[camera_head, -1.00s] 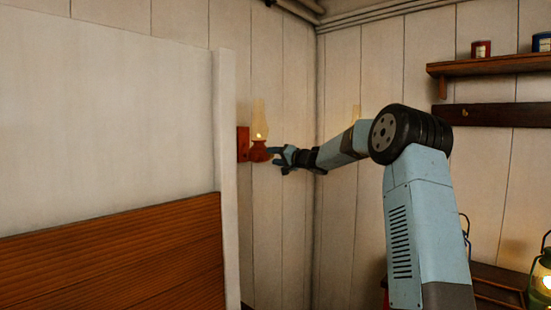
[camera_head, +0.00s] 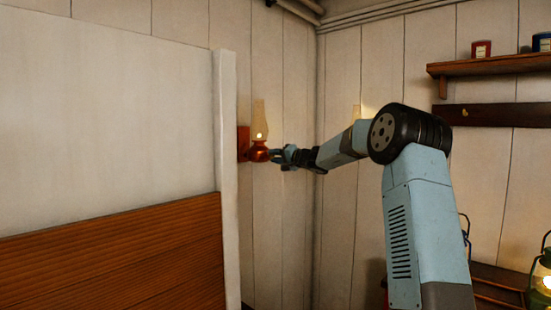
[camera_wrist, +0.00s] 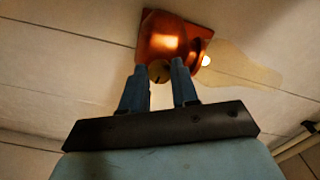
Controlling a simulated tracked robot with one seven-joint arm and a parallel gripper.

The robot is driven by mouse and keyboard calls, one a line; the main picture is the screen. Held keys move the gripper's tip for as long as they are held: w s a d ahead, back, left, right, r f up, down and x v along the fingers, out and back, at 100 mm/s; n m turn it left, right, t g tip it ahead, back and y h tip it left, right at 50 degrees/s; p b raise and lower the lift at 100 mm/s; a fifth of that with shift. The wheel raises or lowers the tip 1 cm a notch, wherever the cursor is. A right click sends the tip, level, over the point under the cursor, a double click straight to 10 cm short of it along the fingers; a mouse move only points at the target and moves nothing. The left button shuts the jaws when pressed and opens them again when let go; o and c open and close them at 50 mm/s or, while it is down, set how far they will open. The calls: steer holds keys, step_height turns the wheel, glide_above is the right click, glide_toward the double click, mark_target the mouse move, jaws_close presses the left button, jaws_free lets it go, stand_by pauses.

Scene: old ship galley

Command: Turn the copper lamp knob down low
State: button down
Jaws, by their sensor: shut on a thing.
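The copper lamp (camera_head: 258,153) is mounted on a wooden wall plate (camera_head: 242,144), with a tall glass chimney (camera_head: 259,115) and a small lit flame. In the wrist view, the lamp's rounded copper body (camera_wrist: 168,38) fills the top middle, and the chimney (camera_wrist: 240,68) extends to the right. The round brass-coloured knob (camera_wrist: 159,72) sits between my fingertips, with a dark mark on its face. My gripper (camera_head: 278,155) is at the right side of the lamp, shut on the knob; its fingertips also show in the wrist view (camera_wrist: 159,67).
A pale partition (camera_head: 228,180) with wooden boards below stands left of the lamp. A shelf (camera_head: 490,65) with tins is at upper right, above a dark peg rail (camera_head: 500,115). A green lantern (camera_head: 543,275) glows at lower right. The plank wall around the lamp is otherwise clear.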

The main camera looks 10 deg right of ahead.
steer(key=shift+d+f+m, duration=0.15)
steer(key=shift+f+m, duration=0.1)
steer(key=shift+m, duration=0.15)
steer(key=c, duration=0.8)
jaws_free()
steer(key=shift+r, duration=0.1)
steer(key=shift+c, duration=0.2)
steer(key=v, duration=1.3)
steer(key=shift+s+d, duration=0.2)
steer(key=shift+s, duration=0.05)
